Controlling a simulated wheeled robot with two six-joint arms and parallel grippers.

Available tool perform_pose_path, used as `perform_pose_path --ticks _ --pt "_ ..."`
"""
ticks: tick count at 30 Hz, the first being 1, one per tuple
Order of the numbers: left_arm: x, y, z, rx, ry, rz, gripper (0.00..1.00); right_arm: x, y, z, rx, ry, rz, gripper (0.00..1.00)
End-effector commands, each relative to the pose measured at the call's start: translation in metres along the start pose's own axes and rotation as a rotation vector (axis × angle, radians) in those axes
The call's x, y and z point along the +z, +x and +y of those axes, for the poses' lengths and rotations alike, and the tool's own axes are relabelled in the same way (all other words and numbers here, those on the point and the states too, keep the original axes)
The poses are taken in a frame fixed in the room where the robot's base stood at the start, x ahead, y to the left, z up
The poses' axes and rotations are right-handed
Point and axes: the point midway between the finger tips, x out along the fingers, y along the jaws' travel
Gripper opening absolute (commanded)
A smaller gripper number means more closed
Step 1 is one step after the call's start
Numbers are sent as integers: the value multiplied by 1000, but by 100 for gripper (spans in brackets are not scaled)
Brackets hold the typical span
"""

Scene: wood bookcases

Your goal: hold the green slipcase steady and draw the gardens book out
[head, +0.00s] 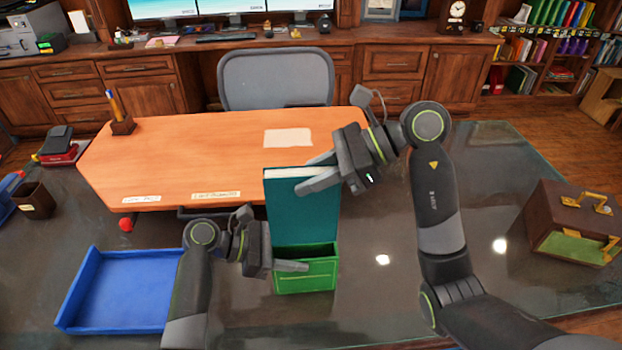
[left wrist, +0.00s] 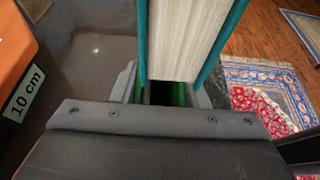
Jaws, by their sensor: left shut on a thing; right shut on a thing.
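The green slipcase (head: 306,277) stands upright on the dark glossy desk in the head view. The teal gardens book (head: 305,219) stands upright with most of its height above the slipcase; its lower end is hidden inside. My left gripper (head: 288,266) is shut on the slipcase from the left, low down. In the left wrist view the slipcase (left wrist: 167,96) shows as a green strip between the fingers, with the book's pages (left wrist: 186,38) and teal covers above it. My right gripper (head: 318,178) is shut on the book near its top edge.
A blue tray (head: 120,290) lies at the left. A raised orange desktop (head: 190,150) with a pen holder (head: 121,125) and paper (head: 288,138) is behind the book. A brown case (head: 575,222) stands at the right. The glossy desk is clear between slipcase and case.

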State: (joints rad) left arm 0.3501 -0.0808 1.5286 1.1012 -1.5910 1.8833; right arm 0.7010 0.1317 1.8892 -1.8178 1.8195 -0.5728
Motion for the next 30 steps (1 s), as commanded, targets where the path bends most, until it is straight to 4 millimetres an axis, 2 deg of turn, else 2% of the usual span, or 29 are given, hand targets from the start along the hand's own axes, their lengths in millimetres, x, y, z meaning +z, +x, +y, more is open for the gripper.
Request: perform_pose_path --ticks 1,6,7,17,20,30 --pt "-1 0 0 -1 -2 1 42 1 0 0 0 -2 -1 0" --pt "-1 0 0 -1 -2 1 64 0 0 0 0 -2 -2 0" --pt "-1 0 0 -1 -2 1 66 0 0 0 0 -1 -2 0" --pt "0 -4 0 0 0 1 66 0 0 0 0 -1 -2 0" --pt "-1 -15 1 1 0 4 66 0 0 0 0 -1 -2 0" --pt "-2 -82 1 2 0 5 66 0 0 0 0 -2 -2 0"
